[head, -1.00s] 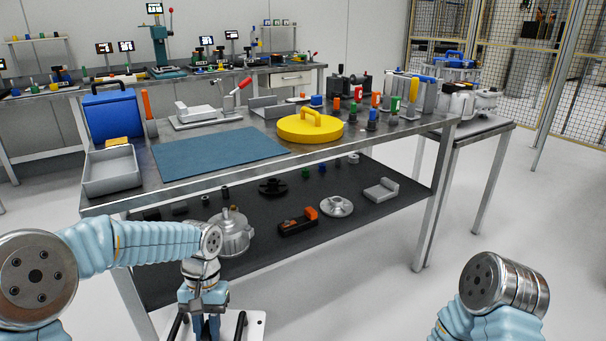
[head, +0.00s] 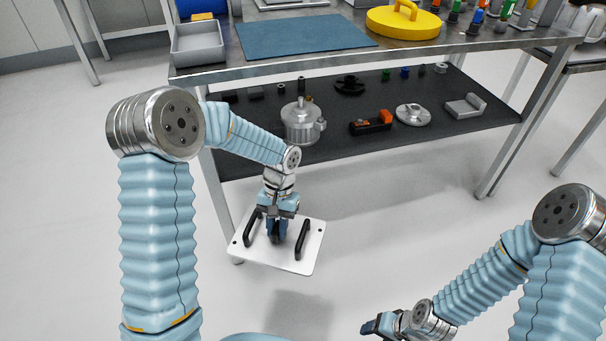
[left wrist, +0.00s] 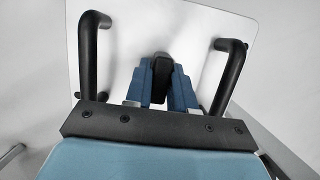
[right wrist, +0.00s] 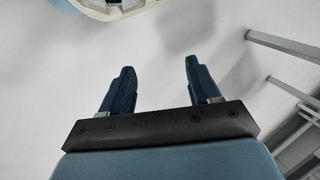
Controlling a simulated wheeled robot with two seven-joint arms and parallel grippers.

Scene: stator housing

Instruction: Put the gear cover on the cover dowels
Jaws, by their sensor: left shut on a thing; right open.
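A white plate with two black bar handles and corner holes, which looks to be the gear cover (head: 310,255), hangs above the floor in front of the workbench. My left gripper (head: 277,230) points down at its middle and is shut on a dark middle grip between the two handles. The plate fills the upper part of the left wrist view (left wrist: 125,40), with the blue fingers (left wrist: 160,80) around the dark grip. My right gripper (head: 371,327) is open and empty over bare floor; its spread fingers show in the right wrist view (right wrist: 157,85). I cannot pick out the cover dowels.
The workbench top holds a blue mat (head: 300,35), a grey tray (head: 197,45) and a yellow disc with a handle (head: 403,22). Its dark lower shelf holds a grey housing (head: 301,122), a flanged part (head: 413,114) and several small parts.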

